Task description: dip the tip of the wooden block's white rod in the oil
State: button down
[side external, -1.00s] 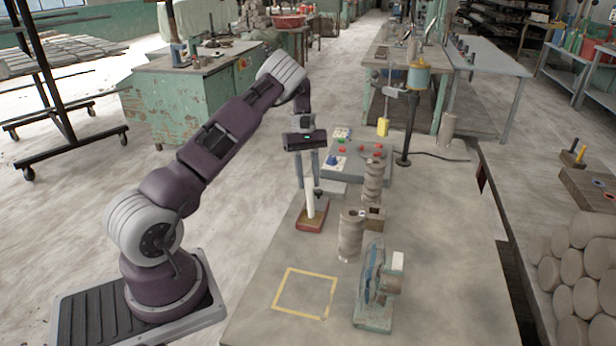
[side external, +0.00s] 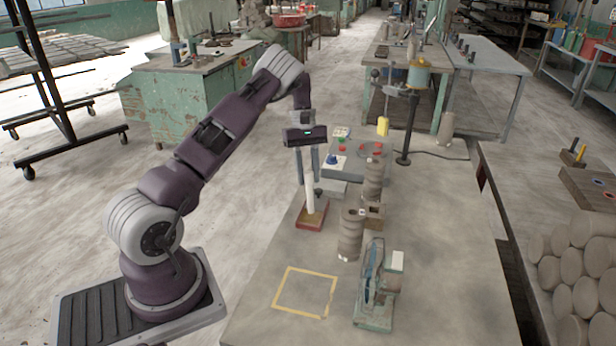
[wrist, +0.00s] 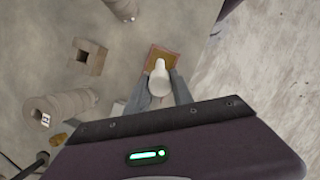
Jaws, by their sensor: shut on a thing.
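My gripper (side external: 307,172) points down and is shut on the white rod (side external: 309,196), which hangs roughly upright between the fingers. The rod also shows in the wrist view (wrist: 160,74). Its lower end is over a shallow reddish tray (side external: 301,226) with a brownish inside, seen in the wrist view (wrist: 151,51) just past the rod. The tip overlaps the tray in both views. I cannot tell whether it touches the oil or is just above it. The wooden block (side external: 375,222) with a square hole stands apart to the right, also in the wrist view (wrist: 95,64).
Two stacks of grey clay discs (side external: 350,236) stand right of the tray. A control box (side external: 378,172) with coloured buttons stands behind.

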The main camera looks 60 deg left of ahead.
jog(key=shift+r, duration=3)
